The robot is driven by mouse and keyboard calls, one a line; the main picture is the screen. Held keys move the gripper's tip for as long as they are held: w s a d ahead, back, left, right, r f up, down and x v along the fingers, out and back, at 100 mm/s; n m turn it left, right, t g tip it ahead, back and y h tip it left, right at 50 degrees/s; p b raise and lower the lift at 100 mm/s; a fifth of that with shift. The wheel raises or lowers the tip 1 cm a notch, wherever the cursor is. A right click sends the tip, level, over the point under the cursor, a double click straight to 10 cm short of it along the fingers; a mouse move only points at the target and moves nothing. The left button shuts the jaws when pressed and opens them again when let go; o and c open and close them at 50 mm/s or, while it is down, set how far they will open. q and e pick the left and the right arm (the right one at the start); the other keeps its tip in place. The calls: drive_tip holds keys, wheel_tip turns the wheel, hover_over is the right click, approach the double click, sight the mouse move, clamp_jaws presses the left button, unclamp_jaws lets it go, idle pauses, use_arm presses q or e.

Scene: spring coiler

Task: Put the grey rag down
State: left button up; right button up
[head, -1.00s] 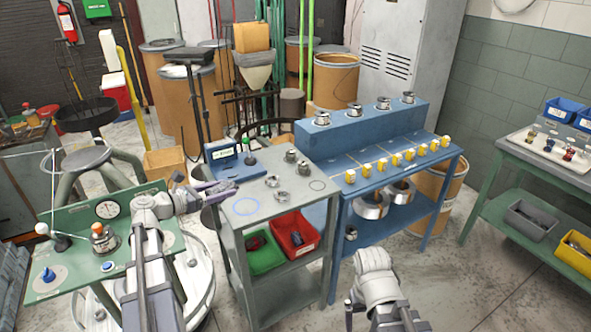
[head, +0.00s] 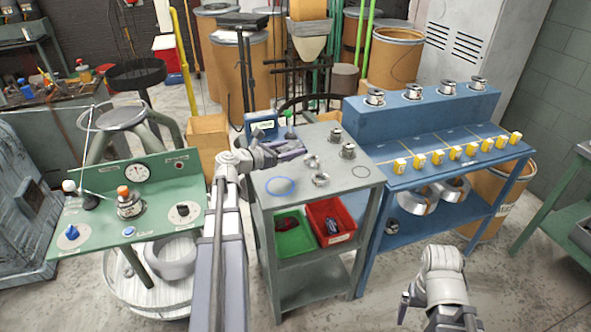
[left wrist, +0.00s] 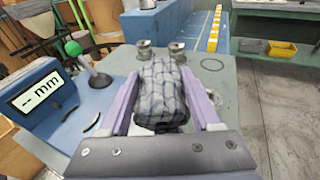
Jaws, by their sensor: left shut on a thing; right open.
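My left gripper (head: 291,151) reaches over the grey cart top (head: 325,181) from its left side. In the left wrist view, its purple fingers are shut on the grey rag (left wrist: 161,92), a crumpled cloth with a dark grid pattern. The rag appears held above the cart top; whether it touches the surface is unclear. In the head view the rag is hardly distinguishable at the gripper. My right gripper (head: 404,304) is open and empty, low in front of the blue bench.
Metal fittings (head: 348,151) stand on the cart top, beyond the rag in the wrist view. A blue digital mm gauge (left wrist: 43,92) sits at the back left. Red (head: 331,220) and green bins sit below.

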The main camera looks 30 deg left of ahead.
sight(290, 176)
use_arm(q)
drive_tip(key=shift+f+b, duration=3.45)
drive_tip(key=shift+f, duration=0.55)
drive_tip(key=shift+f, duration=0.25)
drive_tip(key=o, duration=1.3)
drive_tip(key=shift+r, duration=0.1)
